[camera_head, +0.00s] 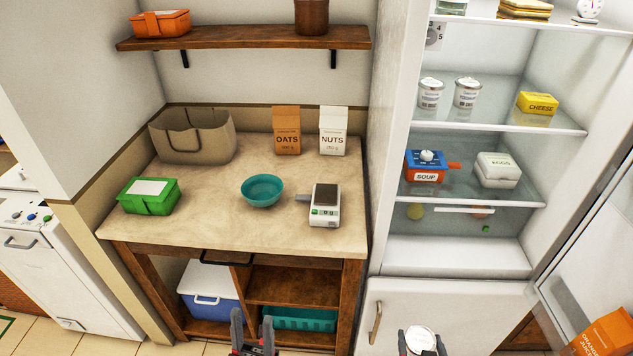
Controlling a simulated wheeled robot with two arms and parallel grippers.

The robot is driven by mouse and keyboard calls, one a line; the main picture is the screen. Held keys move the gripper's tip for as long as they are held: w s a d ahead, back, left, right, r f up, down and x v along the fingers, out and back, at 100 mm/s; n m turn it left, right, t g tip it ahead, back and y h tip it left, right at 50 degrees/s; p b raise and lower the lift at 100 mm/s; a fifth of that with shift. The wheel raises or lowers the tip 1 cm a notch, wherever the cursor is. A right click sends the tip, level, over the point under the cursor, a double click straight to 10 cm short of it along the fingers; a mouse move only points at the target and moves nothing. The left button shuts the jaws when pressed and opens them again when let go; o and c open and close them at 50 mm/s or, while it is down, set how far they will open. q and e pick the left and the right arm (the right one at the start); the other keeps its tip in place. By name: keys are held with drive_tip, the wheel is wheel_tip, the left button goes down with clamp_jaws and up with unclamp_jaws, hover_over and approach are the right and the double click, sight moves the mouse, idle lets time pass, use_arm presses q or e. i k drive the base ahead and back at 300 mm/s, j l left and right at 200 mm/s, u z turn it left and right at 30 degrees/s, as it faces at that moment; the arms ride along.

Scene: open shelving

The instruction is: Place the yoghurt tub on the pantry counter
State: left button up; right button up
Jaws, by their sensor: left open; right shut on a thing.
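A white tub with a pale lid (420,337), which looks like the yoghurt tub, is held at the bottom of the view, in front of the fridge's lower door. My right gripper (422,343) is shut on it, with a dark finger on each side. My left gripper (253,330) is open and empty, low in front of the counter's lower shelves. The pantry counter (220,225) is a pale top on a brown wooden frame, left of the fridge. Both grippers appear below the counter top in the picture.
Bare counter shows along the front and middle. Two similar tubs (466,94) stand in the open fridge.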

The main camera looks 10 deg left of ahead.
sight(206, 212)
drive_tip(key=k+j, duration=0.1)
drive_tip(key=j, duration=1.8)
drive_tip(key=k+j, duration=0.15)
drive_tip(key=j, duration=0.8)
